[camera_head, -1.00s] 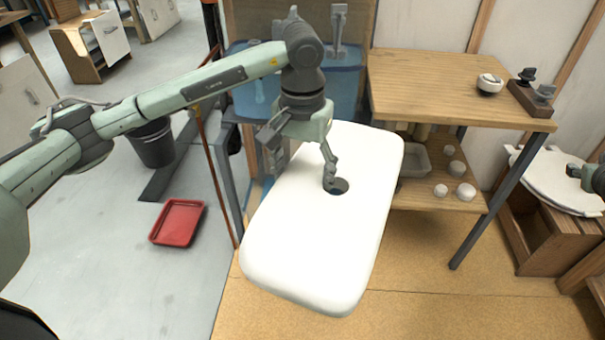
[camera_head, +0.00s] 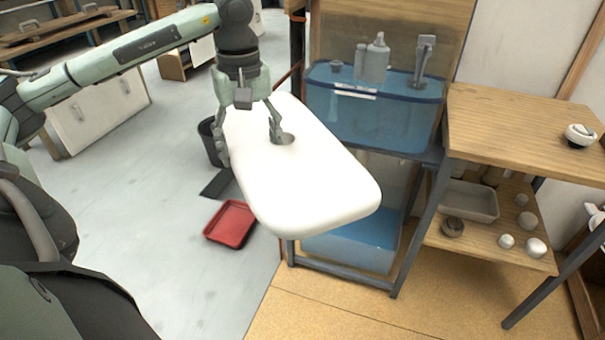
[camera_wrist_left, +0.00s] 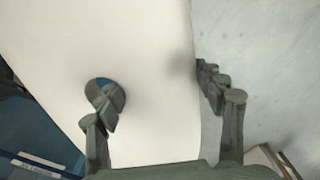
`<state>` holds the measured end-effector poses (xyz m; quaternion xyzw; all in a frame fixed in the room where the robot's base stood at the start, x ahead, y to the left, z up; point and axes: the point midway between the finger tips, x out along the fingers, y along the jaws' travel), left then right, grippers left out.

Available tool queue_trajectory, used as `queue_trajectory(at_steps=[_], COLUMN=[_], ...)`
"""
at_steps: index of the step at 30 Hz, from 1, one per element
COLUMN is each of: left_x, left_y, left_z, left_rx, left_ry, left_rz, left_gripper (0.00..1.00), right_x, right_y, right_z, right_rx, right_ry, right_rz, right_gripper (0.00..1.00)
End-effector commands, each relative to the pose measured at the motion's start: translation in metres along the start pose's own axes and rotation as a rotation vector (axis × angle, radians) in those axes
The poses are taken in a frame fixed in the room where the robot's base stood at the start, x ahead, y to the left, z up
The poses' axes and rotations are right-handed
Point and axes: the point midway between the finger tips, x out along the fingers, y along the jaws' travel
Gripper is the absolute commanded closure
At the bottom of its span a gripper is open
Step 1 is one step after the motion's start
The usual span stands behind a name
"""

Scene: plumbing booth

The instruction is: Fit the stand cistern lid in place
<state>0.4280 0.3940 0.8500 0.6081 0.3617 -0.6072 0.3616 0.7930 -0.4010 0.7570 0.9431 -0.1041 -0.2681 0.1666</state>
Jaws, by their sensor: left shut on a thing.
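The white cistern lid (camera_head: 300,180) is a rounded slab with a round hole (camera_head: 282,138). My left gripper (camera_head: 249,140) is shut on it, one finger at the hole and the other at the lid's left edge. The left wrist view shows the lid (camera_wrist_left: 150,35) between the fingers (camera_wrist_left: 158,88), with a finger over the hole. The lid is held in the air, left of and in front of the stand cistern (camera_head: 365,118), a see-through blue tank. Grey fittings (camera_head: 373,60) rise from the tank's uncovered top. My right gripper is out of view.
A wooden-topped bench (camera_head: 510,130) stands right of the cistern, with a tray (camera_head: 467,200) and small white parts on its lower shelf. A blue basin shows under the cistern. A red tray (camera_head: 230,222) and a dark bucket (camera_head: 209,142) are on the floor at left.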

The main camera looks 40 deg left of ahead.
Motion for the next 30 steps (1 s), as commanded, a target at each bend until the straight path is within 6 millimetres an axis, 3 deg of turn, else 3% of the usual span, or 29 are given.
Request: queue_trajectory(at_steps=[3, 9, 27, 30], left_x=[-0.03, -0.067, -0.087, -0.099], left_y=[-0.024, -0.043, -0.05, -0.052], left_z=[-0.017, -0.027, -0.03, -0.031], left_rx=[-0.157, -0.324, -0.396, -0.43], left_ry=[0.006, 0.0, 0.002, 0.006], left_rz=[0.002, 0.005, 0.002, 0.006], left_gripper=[0.92, 0.92, 0.92, 0.92], right_x=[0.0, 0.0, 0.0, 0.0], right_y=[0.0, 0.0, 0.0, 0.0], right_z=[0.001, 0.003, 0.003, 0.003], right_rx=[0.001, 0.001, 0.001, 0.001], right_ry=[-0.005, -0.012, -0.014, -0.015], right_rz=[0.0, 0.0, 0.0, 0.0], right_gripper=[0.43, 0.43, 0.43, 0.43])
